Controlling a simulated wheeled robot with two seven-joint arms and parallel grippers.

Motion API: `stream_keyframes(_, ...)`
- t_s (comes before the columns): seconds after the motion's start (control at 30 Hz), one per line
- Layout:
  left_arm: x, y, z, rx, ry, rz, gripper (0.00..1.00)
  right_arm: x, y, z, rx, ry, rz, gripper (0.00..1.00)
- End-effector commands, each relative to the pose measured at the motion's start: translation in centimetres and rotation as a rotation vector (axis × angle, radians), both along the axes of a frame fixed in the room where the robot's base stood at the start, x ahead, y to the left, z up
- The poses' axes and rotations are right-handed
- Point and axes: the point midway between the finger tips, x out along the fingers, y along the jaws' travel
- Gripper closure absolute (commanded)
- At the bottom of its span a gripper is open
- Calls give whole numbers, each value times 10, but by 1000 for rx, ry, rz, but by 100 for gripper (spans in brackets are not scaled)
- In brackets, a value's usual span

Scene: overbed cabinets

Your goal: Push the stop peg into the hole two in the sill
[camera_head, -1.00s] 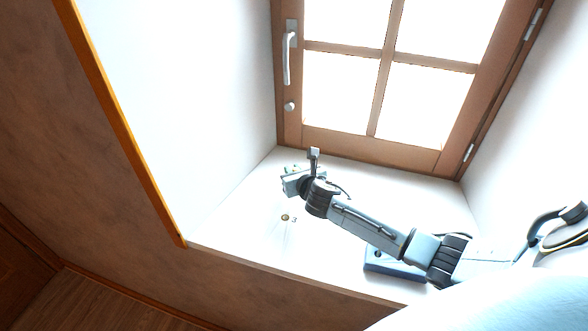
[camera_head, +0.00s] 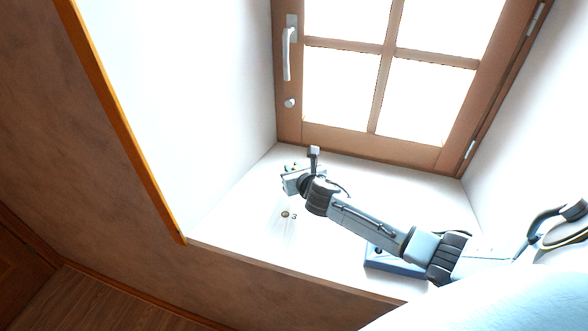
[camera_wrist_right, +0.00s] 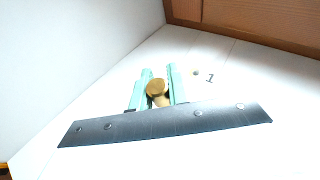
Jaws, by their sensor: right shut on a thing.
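My right gripper (camera_head: 287,172) is low over the white window sill (camera_head: 240,205), near the window. In the right wrist view its two green fingers (camera_wrist_right: 160,84) are shut on the brass stop peg (camera_wrist_right: 156,88), whose round head shows between them. A second brass patch shows just below the head; I cannot tell whether it belongs to the peg. A hole marked 1 (camera_wrist_right: 196,73) lies just to the right of the fingers. The hole marked 3 (camera_head: 285,214) is in front of the gripper in the head view. Hole two is not visible. My left gripper is not in view.
A white side wall (camera_head: 215,100) bounds the left. The sill's front left part is clear.

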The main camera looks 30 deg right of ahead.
Motion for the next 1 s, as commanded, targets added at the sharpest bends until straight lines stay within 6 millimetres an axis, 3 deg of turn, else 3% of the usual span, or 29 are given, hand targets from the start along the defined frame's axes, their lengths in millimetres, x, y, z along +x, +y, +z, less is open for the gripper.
stream_keyframes(1.0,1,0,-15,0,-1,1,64,0,0,-21,0,0,0,100)
